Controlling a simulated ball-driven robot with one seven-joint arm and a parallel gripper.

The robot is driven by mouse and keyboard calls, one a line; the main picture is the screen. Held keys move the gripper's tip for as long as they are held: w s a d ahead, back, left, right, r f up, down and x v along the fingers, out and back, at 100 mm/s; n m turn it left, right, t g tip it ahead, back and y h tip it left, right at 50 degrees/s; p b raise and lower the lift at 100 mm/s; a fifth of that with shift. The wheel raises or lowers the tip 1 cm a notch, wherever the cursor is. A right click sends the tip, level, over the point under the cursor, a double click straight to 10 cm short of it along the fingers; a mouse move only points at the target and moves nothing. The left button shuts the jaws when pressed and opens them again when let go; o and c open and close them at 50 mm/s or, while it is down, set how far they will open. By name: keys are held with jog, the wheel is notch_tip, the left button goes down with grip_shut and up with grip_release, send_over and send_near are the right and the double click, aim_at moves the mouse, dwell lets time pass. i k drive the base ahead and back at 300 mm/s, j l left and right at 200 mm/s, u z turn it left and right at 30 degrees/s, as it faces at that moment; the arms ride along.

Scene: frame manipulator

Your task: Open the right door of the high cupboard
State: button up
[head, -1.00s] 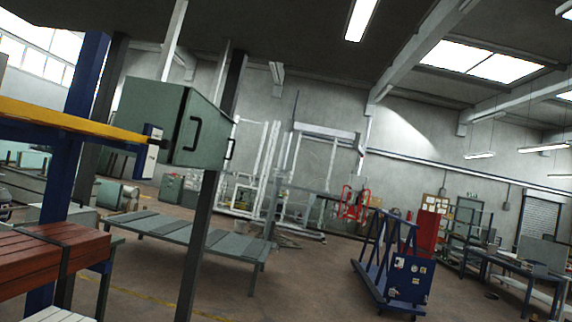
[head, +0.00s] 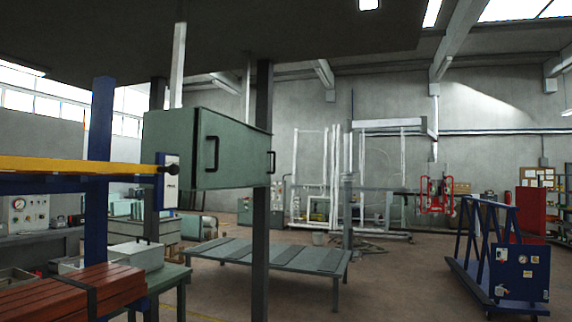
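The high cupboard (head: 165,150) is a grey-green box up at mid-height, left of the picture's middle. Its doors look shut. One black bar handle (head: 212,154) is near the left edge of the angled face, and a second black handle (head: 271,162) sticks out at that face's far right edge. The seam between the doors is not clear from here. My gripper is not in view, and nothing is seen touching the cupboard.
A yellow beam (head: 75,165) with a dark round end runs close to the cupboard's left, beside a blue post (head: 101,140). A dark post (head: 261,240) stands beneath the cupboard. A low grey-green table (head: 270,257) is behind. Floor to the right is open before a blue cart (head: 500,260).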

aim_at(259, 151)
jog(key=i+z, duration=0.45)
jog(key=i, duration=1.35)
jog(key=i+l, duration=0.1)
jog(key=i, duration=2.35)
jog(key=j+u, duration=0.05)
jog(key=j, duration=0.05)
